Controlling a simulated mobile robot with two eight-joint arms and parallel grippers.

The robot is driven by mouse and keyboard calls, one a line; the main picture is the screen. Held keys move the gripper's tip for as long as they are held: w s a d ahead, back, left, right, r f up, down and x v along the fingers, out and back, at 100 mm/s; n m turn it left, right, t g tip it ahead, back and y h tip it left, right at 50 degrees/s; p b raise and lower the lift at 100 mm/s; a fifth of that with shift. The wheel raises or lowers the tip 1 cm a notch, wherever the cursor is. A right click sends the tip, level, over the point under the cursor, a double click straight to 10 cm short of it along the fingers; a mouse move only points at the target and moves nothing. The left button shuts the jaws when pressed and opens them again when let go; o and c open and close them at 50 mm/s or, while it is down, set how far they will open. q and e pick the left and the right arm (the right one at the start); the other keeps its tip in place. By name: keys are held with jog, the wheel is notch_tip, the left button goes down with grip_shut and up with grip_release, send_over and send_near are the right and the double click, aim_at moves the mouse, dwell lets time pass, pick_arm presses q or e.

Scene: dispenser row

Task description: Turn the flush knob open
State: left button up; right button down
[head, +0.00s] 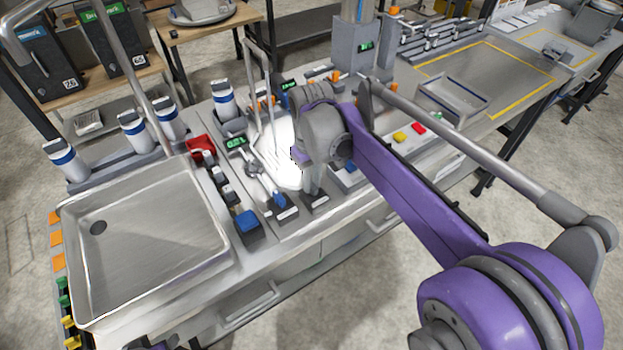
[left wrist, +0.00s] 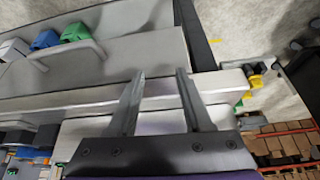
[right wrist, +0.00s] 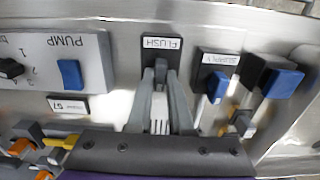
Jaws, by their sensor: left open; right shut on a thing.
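The flush knob's block, with its FLUSH label (right wrist: 161,43), is upside down at the upper middle of the right wrist view. My right gripper (right wrist: 161,78) is at this block, its two fingers close together around the knob. The fingers hide most of the knob, so its turn angle cannot be told. In the head view my right gripper (head: 312,188) reaches down to the bench front beside the sink, and the knob is hidden behind it. My left gripper (left wrist: 160,73) is open and empty, near the bench's front edge.
The supply valve's blue knob (right wrist: 217,86) is close to the right of my right gripper. The pump panel (right wrist: 95,60) with a blue knob is to the left. A steel sink (head: 150,245) fills the bench's left end. A tall bent tube stands behind the right gripper.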

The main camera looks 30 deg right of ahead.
aim_at(312, 185)
jog(key=shift+n, duration=0.3)
jog(key=c, duration=0.8)
grip_release()
notch_tip(312, 185, up, 11)
jog(key=shift+f+p, duration=0.1)
jog(key=shift+p, duration=0.35)
